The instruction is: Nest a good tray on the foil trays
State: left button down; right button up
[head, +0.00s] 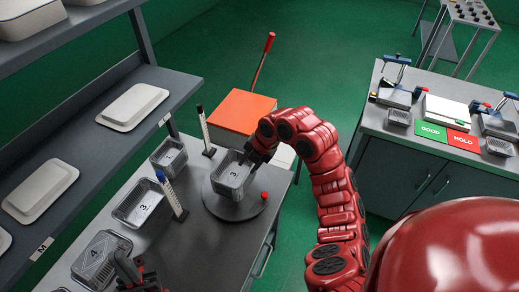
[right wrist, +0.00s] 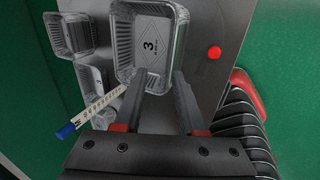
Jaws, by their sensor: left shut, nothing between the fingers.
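A foil tray marked 3 (head: 231,174) sits on a round grey disc (head: 221,208) on the bench; it also shows in the right wrist view (right wrist: 150,45). My right gripper (head: 252,160) is at this tray's near end, fingers apart over its wall in the right wrist view (right wrist: 160,76); I cannot tell whether they touch it. More foil trays stand on the bench: one at the back (head: 169,157), one marked 3 (head: 137,204) and one marked 4 (head: 101,260). My left gripper (head: 139,275) is shut and empty beside the tray marked 4.
Upright gauges with a blue tip (head: 171,196) and a black tip (head: 205,132) stand near the trays. A red knob (head: 264,195) is by the disc. Shelves with white trays (head: 131,106) rise at left. The right bench carries GOOD (head: 431,131) and HOLD (head: 459,141) cards.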

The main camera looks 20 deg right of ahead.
jog(key=p+v, duration=0.2)
jog(key=v, duration=1.2)
jog(key=shift+p, duration=0.4)
jog(key=shift+s, duration=0.1)
